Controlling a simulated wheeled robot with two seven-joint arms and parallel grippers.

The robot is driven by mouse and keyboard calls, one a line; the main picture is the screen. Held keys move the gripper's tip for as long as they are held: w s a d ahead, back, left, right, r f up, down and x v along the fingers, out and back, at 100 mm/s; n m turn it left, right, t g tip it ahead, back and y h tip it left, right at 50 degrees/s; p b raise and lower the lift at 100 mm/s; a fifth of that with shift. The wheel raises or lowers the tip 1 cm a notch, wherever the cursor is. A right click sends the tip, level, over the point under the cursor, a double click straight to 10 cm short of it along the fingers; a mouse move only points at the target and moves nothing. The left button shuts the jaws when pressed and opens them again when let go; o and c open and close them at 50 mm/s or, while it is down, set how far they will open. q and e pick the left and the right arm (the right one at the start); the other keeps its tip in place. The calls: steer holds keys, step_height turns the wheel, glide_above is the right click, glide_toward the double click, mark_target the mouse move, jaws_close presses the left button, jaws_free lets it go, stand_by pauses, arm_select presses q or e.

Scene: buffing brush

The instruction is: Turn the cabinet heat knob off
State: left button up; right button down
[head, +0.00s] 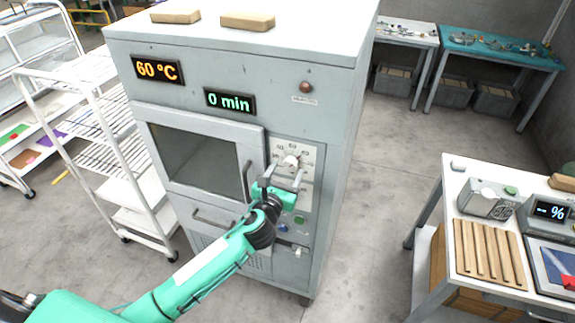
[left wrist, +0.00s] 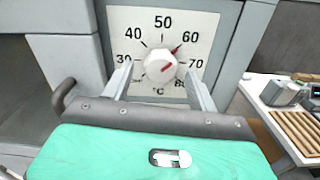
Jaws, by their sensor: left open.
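The cabinet heat knob (left wrist: 160,65) is round and white with a red mark pointing up and right, toward the 60 to 70 side of its °C dial (left wrist: 205,40). In the head view the knob (head: 291,161) sits on the grey cabinet's (head: 345,110) front panel. My left gripper (head: 284,176) is open in front of it. In the left wrist view the left gripper's (left wrist: 159,78) fingers stand on either side of the knob, with gaps showing; contact is not visible. The lower dial is partly hidden by the gripper. The cabinet display (head: 158,71) reads 60 °C.
A second display (head: 230,101) reads 0 min. The cabinet door handle (head: 246,181) is just left of my gripper. A white wire rack (head: 100,130) stands at left. A table (head: 455,185) with wooden strips (head: 488,252) stands at right. Floor between is clear.

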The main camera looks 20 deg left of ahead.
arm_select(q)
steer(key=shift+w, duration=0.8)
steer(key=c, duration=1)
